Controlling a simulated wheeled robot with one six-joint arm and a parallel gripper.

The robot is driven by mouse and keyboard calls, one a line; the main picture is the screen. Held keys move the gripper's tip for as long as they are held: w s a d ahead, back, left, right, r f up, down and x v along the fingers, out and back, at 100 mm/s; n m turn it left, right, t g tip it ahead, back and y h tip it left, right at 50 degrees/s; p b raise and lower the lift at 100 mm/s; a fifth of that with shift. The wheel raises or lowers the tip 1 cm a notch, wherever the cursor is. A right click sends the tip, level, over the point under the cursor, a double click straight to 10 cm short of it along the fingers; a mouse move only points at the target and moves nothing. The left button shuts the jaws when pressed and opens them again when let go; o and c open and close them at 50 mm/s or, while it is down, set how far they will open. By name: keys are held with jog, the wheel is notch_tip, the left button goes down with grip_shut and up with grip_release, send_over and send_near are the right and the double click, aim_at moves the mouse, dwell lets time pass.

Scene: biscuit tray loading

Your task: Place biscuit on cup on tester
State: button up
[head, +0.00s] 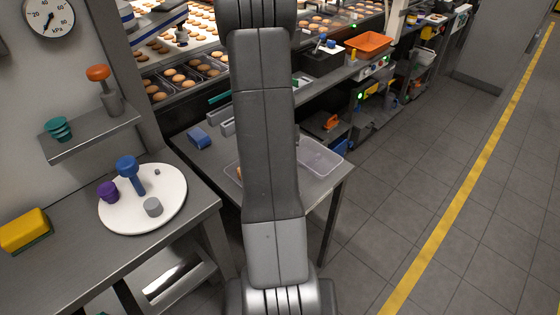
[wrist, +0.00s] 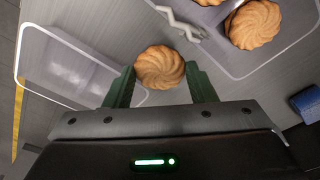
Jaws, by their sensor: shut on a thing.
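My gripper (wrist: 160,88) has its green fingers shut on a round, swirled golden biscuit (wrist: 160,67) in the wrist view. In the head view my own arm hides the gripper and the held biscuit. A white round plate (head: 170,207) stands on the left bench. On it are a blue knobbed piece (head: 130,172), a purple cup-like piece (head: 108,191), a grey cylinder (head: 153,207) and a tiny grey piece. I cannot tell for sure which of these is the tester or its cup. The biscuit is apart from them.
Below the gripper, one clear tray (wrist: 55,75) looks empty; another (wrist: 238,70) holds biscuits, with pale tongs (wrist: 177,20) beside it. A blue object (head: 199,138) lies on the small table. A yellow sponge-like block (head: 25,231) is on the left bench. A wall shelf (head: 92,135) overhangs it.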

jog(key=shift+f, duration=2.1)
jog(key=shift+f, duration=0.25)
jog(key=o, duration=0.4)
jog(key=shift+r, duration=0.1)
jog(key=shift+r, duration=0.15)
